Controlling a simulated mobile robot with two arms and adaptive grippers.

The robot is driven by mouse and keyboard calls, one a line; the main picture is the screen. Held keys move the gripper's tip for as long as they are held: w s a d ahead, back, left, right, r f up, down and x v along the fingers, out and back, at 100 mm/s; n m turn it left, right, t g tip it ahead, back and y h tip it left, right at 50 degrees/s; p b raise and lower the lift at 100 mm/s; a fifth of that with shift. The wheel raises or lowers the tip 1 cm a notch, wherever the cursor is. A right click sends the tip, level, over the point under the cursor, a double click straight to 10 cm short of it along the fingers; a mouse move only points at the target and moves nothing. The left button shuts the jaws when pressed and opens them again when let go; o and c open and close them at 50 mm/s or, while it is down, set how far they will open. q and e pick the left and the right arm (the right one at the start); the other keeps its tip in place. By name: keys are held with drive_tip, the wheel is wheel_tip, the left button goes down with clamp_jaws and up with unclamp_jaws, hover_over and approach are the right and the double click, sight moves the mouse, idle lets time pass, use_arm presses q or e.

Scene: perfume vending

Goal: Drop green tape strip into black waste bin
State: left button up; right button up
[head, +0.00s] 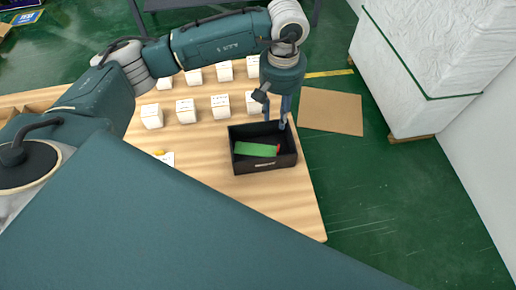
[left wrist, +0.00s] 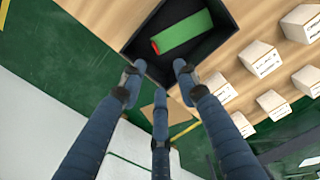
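The black waste bin (head: 265,165) stands on the wooden table near its right edge; it also shows in the left wrist view (left wrist: 213,42). The green tape strip (head: 255,149), with a small red end, lies inside the bin, and it also shows in the left wrist view (left wrist: 185,32). My left gripper (head: 277,118) hangs at the bin's far right side, fingers pointing down. In the left wrist view its fingers (left wrist: 158,75) are spread with nothing between them, apart from the strip. My right gripper is not in view.
Several white boxes (head: 185,111) stand in rows on the table (head: 210,150) left of the bin. A small yellow item (head: 159,152) lies nearer me. A flat brown board (head: 330,110) and a large wrapped white block (head: 415,70) are on the green floor to the right.

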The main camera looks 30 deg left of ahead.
use_arm(q)
wheel_tip(320, 180, up, 7)
drive_tip(key=shift+r, duration=0.2)
drive_tip(key=shift+s+f, duration=0.1)
idle(0.5)
